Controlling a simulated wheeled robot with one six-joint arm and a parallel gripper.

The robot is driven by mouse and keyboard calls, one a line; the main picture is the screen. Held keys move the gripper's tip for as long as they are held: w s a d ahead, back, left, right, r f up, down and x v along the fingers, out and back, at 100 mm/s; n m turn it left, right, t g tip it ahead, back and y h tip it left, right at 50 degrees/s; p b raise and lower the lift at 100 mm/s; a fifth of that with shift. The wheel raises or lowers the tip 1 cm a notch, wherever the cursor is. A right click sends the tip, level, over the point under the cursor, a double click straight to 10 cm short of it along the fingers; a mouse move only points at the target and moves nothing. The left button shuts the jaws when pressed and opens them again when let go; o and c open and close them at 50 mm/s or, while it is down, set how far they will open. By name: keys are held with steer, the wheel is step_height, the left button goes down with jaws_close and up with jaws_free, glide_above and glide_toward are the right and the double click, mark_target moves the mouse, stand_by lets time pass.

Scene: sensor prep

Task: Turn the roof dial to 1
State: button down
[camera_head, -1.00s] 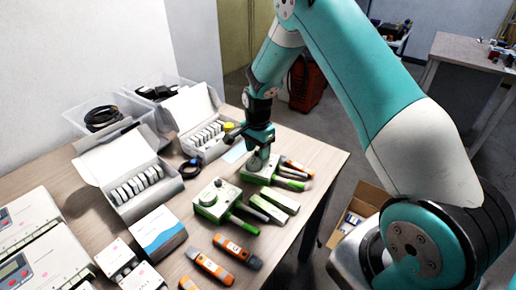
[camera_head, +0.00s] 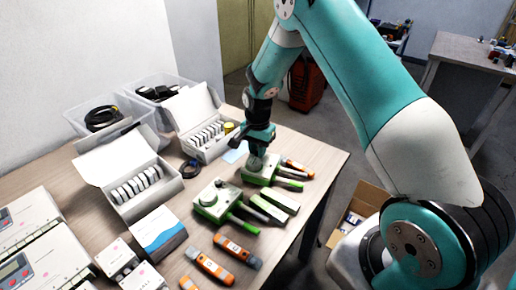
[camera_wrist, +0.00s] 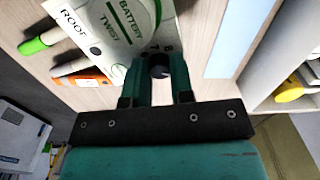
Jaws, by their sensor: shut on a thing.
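The roof sensor is a pale housing with a green base (camera_head: 258,178) at the table's far right part. In the wrist view its white face (camera_wrist: 125,25) reads "BATTERY TWIST", beside a label (camera_wrist: 70,22) reading "ROOF". My gripper (camera_wrist: 158,75) points down over this sensor and is shut on the dark dial knob (camera_wrist: 160,71), one finger on each side. Digits that look like 7 and 8 show just beyond the fingers. The rest of the dial scale is hidden, so I cannot tell its setting. My gripper also covers the dial in the head view (camera_head: 258,152).
Orange testers (camera_head: 237,249) lie nearer. Open white boxes (camera_head: 135,185) and clear bins (camera_head: 105,118) fill the left and back. The table's right edge is close.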

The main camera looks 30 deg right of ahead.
steer(key=n, duration=0.6)
stand_by(0.6)
steer(key=c, duration=1)
jaws_free()
steer(key=shift+o, duration=0.2)
step_height(320, 180, up, 18)
steer(key=shift+f, duration=0.25)
steer(key=shift+n, duration=0.3)
